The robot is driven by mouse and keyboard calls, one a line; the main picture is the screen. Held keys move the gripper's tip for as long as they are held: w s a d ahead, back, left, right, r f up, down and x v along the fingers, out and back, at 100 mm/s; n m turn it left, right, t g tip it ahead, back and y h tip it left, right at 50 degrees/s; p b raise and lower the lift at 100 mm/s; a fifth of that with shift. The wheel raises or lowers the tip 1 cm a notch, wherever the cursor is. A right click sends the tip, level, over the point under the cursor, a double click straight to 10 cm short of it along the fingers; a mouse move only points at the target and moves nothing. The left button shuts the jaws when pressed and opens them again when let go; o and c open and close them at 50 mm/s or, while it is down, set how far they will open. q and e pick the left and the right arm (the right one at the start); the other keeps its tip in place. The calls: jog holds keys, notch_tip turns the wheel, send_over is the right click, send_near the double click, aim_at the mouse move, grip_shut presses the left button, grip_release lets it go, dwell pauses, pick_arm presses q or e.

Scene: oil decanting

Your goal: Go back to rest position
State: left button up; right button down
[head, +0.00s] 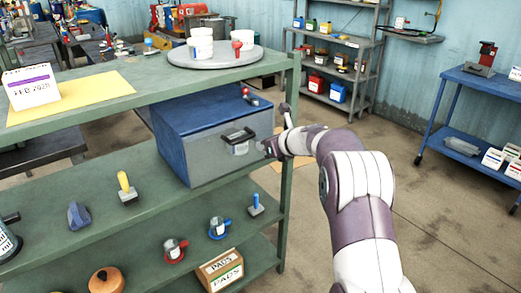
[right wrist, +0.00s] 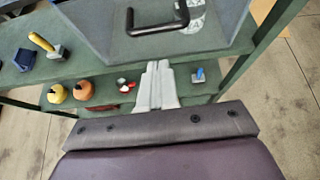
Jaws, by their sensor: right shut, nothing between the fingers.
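My right arm reaches in from the lower right of the head view. Its gripper (head: 268,148) is beside the front right side of a grey box with a blue lid (head: 195,118), close to the box's black handle (head: 238,135). In the right wrist view the gripper's two pale fingers (right wrist: 157,68) are together with nothing between them. They point toward the handle (right wrist: 158,26) but do not hold it. My left gripper is not in view.
The green shelf unit (head: 60,195) carries small tools, a PADS box (head: 220,270) and, on top, a round grey tray (head: 215,57) with white cups. A shelf post stands near my gripper. Open floor (head: 440,215) lies to the right, before a blue cart (head: 475,88).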

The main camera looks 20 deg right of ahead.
jog(key=v, duration=0.6)
jog(key=shift+r, duration=0.25)
